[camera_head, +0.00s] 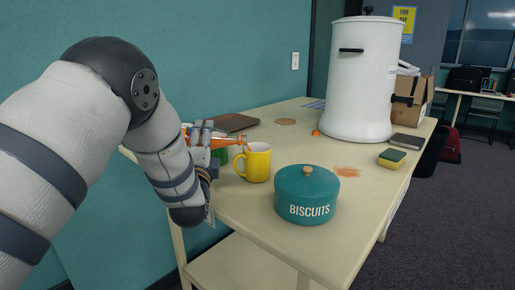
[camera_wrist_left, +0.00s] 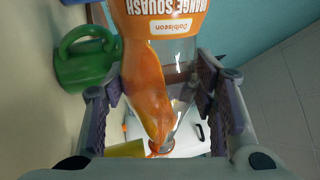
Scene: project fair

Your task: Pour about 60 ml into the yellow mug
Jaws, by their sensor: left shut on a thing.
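The yellow mug (camera_head: 258,167) stands upright on the table, handle to the left. My left gripper (camera_head: 205,134) is shut on a clear bottle of orange squash (camera_head: 225,142), just left of the mug. The bottle is tipped far over, its neck end at the mug's rim. In the left wrist view the bottle (camera_wrist_left: 188,55) lies between the fingers (camera_wrist_left: 163,88), and orange liquid reaches along one side into the neck. Part of the yellow mug (camera_wrist_left: 126,149) shows beside the neck. I cannot tell the level in the mug. My right gripper is out of view.
A green mug (camera_wrist_left: 85,68) is beside the bottle. A teal biscuit tin (camera_head: 306,195) stands right of the yellow mug, a white urn (camera_head: 361,85) behind.

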